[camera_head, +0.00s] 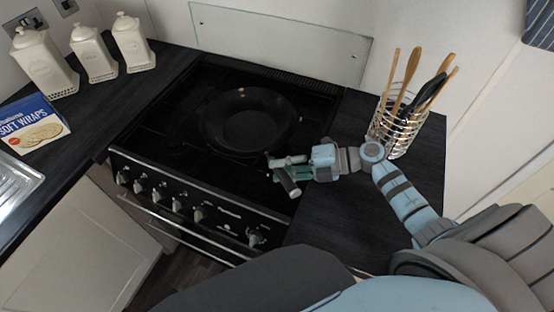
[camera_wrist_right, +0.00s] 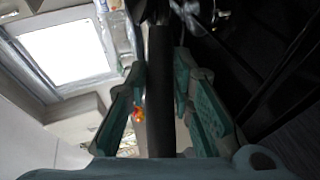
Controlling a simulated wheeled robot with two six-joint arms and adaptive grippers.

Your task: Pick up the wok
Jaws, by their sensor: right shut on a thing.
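The black wok (camera_head: 247,122) sits on the dark hob of the cooker, its bowl facing up. Its handle points to the front right, toward my right gripper (camera_head: 284,174). My right gripper is shut on the wok's handle, which shows in the right wrist view as a dark bar (camera_wrist_right: 160,95) between the green fingers. In the head view the fingers partly hide the handle. My left gripper is not in view.
A wire utensil holder (camera_head: 396,130) with wooden tools stands on the right worktop, close behind my right arm. Several cream canisters (camera_head: 93,55) and a wraps box (camera_head: 36,124) are on the left worktop. A splashback (camera_head: 280,42) rises behind the cooker.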

